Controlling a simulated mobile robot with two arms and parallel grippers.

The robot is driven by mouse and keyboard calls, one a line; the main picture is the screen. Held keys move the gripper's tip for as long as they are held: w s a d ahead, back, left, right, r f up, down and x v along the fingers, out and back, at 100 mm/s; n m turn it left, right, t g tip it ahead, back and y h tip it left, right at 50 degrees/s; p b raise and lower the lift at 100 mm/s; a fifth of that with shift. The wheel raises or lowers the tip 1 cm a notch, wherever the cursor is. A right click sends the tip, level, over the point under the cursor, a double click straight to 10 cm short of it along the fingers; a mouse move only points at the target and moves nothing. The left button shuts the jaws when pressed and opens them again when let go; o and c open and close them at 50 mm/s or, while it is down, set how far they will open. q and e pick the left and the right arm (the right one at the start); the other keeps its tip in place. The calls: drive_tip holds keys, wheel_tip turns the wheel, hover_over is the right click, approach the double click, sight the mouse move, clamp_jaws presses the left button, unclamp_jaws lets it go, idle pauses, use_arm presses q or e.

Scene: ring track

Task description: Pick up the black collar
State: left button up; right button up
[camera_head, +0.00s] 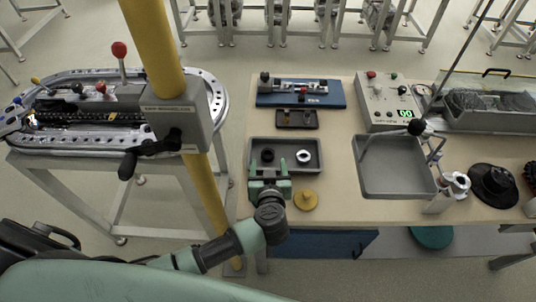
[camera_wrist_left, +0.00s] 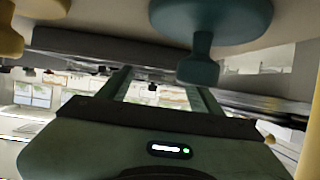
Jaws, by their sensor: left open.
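The black collar (camera_head: 267,155) is a small dark ring lying in the left part of a shallow grey tray (camera_head: 317,142) on the workbench. A white collar (camera_head: 303,156) lies in the same tray, to the right of it. My left gripper (camera_head: 268,165) is open over the tray's front edge, its two green fingers apart on either side of the black collar in the picture. I cannot tell its height above the tray. In the left wrist view the open fingers (camera_wrist_left: 162,88) show, but I cannot make out the collar between them. My right gripper is not in view.
A yellow knobbed disc (camera_head: 305,200) sits right of my left gripper. A small dark tray (camera_head: 297,119) and blue fixture board (camera_head: 300,93) stand behind. A larger grey tray (camera_head: 395,180) is to the right. A yellow post (camera_head: 160,50) stands left of the bench.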

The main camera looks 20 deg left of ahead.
sight(268, 154)
use_arm(q)
drive_tip(key=x, duration=0.5)
drive_tip(key=shift+w, duration=0.4)
clamp_jaws()
